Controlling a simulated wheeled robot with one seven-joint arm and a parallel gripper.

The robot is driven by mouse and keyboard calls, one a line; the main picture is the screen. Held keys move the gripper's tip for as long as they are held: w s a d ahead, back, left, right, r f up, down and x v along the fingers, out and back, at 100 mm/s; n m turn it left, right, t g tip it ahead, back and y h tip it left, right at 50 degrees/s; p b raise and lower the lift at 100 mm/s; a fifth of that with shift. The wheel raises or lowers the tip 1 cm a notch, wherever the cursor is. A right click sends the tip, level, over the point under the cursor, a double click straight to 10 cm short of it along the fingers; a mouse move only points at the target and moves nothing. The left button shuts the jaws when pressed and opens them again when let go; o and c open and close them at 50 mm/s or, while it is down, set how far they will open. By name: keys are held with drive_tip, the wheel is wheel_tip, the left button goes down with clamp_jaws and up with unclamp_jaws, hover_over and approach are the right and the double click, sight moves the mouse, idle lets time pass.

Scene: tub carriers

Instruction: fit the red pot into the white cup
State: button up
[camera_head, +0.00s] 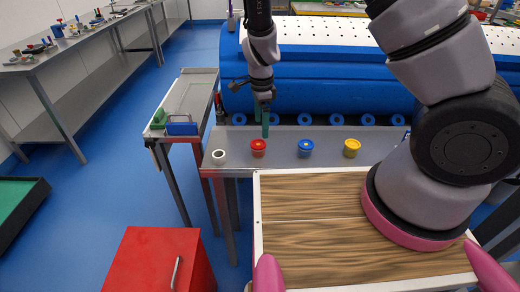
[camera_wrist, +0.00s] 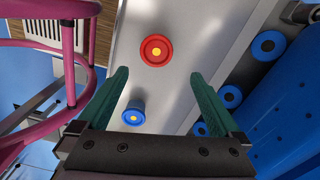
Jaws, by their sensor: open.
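The red pot (camera_head: 258,150) stands upright on the grey bench. It also shows in the wrist view (camera_wrist: 148,44), just beyond my fingertips, with a yellow centre on its top. The white cup (camera_head: 219,157), with a dark opening, stands to its left near the bench's left end; it is outside the wrist view. My gripper (camera_head: 262,127) is above the bench close to the red pot. In the wrist view my gripper (camera_wrist: 158,75) has its two green fingers wide apart with nothing held between them.
A blue pot (camera_head: 305,149) and a yellow pot (camera_head: 352,148) stand to the right on the bench (camera_head: 330,135). The blue pot also shows in the wrist view (camera_wrist: 133,114) near the left finger. A blue machine (camera_head: 330,85) runs behind the bench.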

sight(260, 143)
drive_tip(key=shift+s+a+f, duration=0.1)
drive_tip(key=shift+s+f, duration=0.05)
drive_tip(key=shift+f, duration=1)
drive_tip(key=shift+s+a+f, duration=0.1)
drive_tip(key=shift+f, duration=1.1)
drive_tip(key=shift+s+a+f, duration=0.1)
drive_tip(key=shift+s+f, duration=0.05)
drive_tip(key=shift+f, duration=1)
drive_tip(key=c, duration=1.5)
drive_tip(key=shift+o, duration=0.2)
drive_tip(key=shift+r, duration=0.15)
